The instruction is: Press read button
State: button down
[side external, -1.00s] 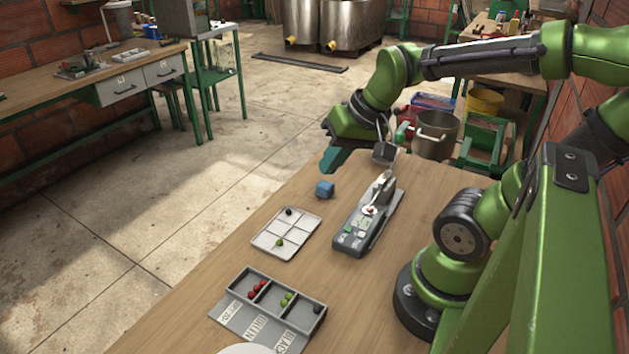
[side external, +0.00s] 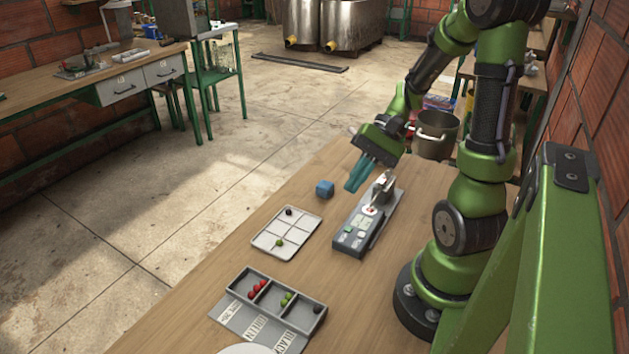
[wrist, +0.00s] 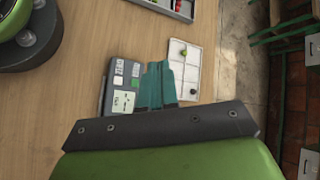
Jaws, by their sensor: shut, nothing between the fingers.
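A grey device (side external: 367,220) with several small buttons and labels on its near end, and an upright part at its far end, lies on the wooden table. The wrist view shows its button end (wrist: 123,84) with green and white labels; the rest is hidden behind my gripper. I cannot tell which button is the read one. My gripper (side external: 354,190) has teal fingers, shut and empty, pointing down above the table beside the device's far left side. In the wrist view my fingers (wrist: 158,66) overlap the device's edge.
A white sectioned tray (side external: 268,243) with a dark and a green berry lies left of the device. A grey sorting box (side external: 316,310) with red, green and dark berries is at the front.

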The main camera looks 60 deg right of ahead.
aim_at(352, 228)
jog(key=shift+f, duration=4.45)
jog(key=shift+f, duration=0.15)
jog(key=shift+f, duration=0.25)
jog(key=shift+f, duration=0.35)
jog(key=shift+r, duration=0.8)
jog(key=shift+r, duration=0.1)
